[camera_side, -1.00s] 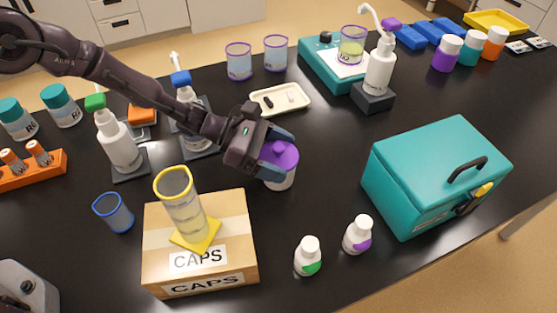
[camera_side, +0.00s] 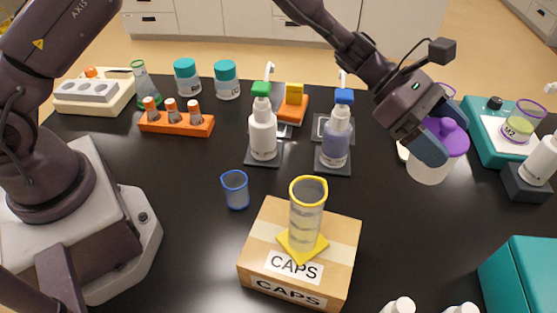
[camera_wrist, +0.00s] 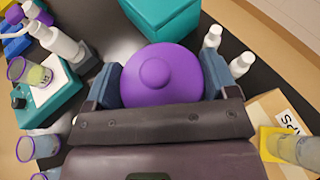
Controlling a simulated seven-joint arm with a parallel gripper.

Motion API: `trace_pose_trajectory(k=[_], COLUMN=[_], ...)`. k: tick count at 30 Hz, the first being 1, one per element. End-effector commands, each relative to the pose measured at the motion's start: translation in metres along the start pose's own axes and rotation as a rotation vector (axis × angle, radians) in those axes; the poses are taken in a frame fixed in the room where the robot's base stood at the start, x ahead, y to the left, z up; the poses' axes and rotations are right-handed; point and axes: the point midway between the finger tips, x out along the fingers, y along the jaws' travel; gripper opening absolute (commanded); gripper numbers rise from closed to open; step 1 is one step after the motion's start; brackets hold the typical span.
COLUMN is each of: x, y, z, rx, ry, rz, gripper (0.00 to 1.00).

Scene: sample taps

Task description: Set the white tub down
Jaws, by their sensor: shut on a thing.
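The white tub (camera_side: 428,172) with a purple lid is between the fingers of my gripper (camera_side: 440,132) at the right of the side view. My gripper is shut on it, and the tub looks upright and raised above the black bench. In the wrist view the purple lid (camera_wrist: 160,72) fills the space between the two blue fingers. The tub's white body is hidden there under the lid, and the spot straight below it is hard to tell.
A CAPS box (camera_side: 345,235) with a yellow-rimmed cylinder is front left. A teal case (camera_side: 520,275) is front right.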

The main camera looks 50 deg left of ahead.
Motion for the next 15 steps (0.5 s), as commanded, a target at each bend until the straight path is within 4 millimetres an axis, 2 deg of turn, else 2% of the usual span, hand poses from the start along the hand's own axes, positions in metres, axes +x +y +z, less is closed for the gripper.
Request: trace_pose_trajectory(k=[1,3,9,13,15], x=[-0.008,-0.016,-0.034,-0.044,-0.058], y=[0.0,0.001,0.0,0.0,0.005], z=[0.021,0.04,0.083,0.105,0.093], rx=[0.009,0.007,0.005,0.002,-0.005], ry=[-0.003,-0.002,-0.001,-0.001,0.002], rz=[0.003,0.003,0.001,0.001,0.005], gripper=[0.55,0.55,0.55,0.55,0.55])
